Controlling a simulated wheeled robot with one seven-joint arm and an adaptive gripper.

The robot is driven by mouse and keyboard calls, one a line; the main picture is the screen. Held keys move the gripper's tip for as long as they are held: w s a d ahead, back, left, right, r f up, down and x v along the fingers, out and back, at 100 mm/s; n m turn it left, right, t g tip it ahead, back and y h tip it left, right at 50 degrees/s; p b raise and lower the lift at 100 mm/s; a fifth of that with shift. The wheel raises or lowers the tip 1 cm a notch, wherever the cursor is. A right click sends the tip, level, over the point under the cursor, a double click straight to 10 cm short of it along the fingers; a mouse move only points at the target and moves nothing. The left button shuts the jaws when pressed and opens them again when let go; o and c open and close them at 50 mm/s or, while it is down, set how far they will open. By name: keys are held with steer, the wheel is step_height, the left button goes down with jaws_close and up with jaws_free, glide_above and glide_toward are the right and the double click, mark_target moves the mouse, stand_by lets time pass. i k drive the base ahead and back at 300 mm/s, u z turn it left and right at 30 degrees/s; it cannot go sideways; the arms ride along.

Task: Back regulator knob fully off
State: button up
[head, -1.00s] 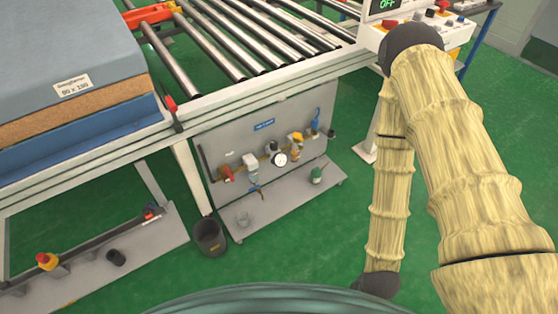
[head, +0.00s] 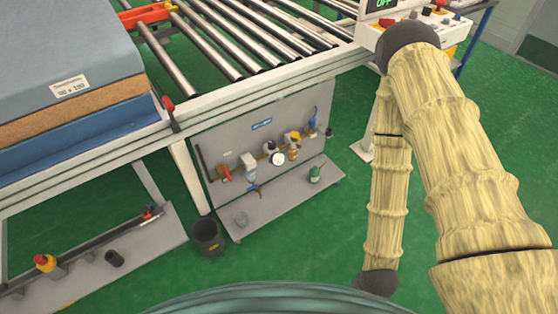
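A grey panel (head: 219,140) under the roller conveyor carries a row of air fittings. A round white gauge (head: 278,159) sits at the middle of the row. A dark cap (head: 270,146) shows just above the gauge; I take it for the regulator knob, but it is too small to tell how far it is turned. A red handle (head: 225,173) is at the left of the row, and a yellow-topped fitting (head: 294,138) is to the right of the gauge. My arm hangs at the right side of the picture, well apart from the panel. My gripper is not in view.
The roller conveyor (head: 195,57) and its white frame overhang the panel. A mattress stack (head: 66,72) lies at the left. A dark bin (head: 206,236) stands on the floor near a low plate (head: 170,236) with a red-and-yellow button. Green floor is clear in front.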

mark_target(271, 144)
steer(key=k, duration=0.45)
steer(key=z, duration=0.9)
steer(key=i, duration=1.45)
steer(key=u, duration=0.85)
